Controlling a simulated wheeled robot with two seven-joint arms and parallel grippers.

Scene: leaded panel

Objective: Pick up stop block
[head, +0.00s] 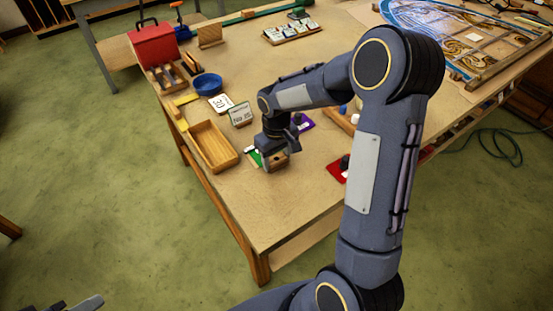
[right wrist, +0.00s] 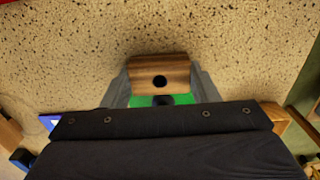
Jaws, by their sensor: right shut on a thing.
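The stop block, a small brown wooden block with a dark round hole, is between the fingers of my right gripper in the right wrist view (right wrist: 160,68). My right gripper (right wrist: 160,88) is shut on it, one finger at each side. In the head view my right gripper (head: 277,158) is low over the near part of the table, and the block is partly hidden by it. A green patch (head: 255,156) shows beside and under the gripper; I cannot tell whether the block touches it. Part of my left gripper (head: 86,304) shows at the bottom left edge; its jaws are unclear.
An empty wooden tray (head: 211,146) stands left of my right gripper. Label cards (head: 241,114), a blue bowl (head: 207,84) and a red toolbox (head: 153,45) are farther back. The table's front corner is clear.

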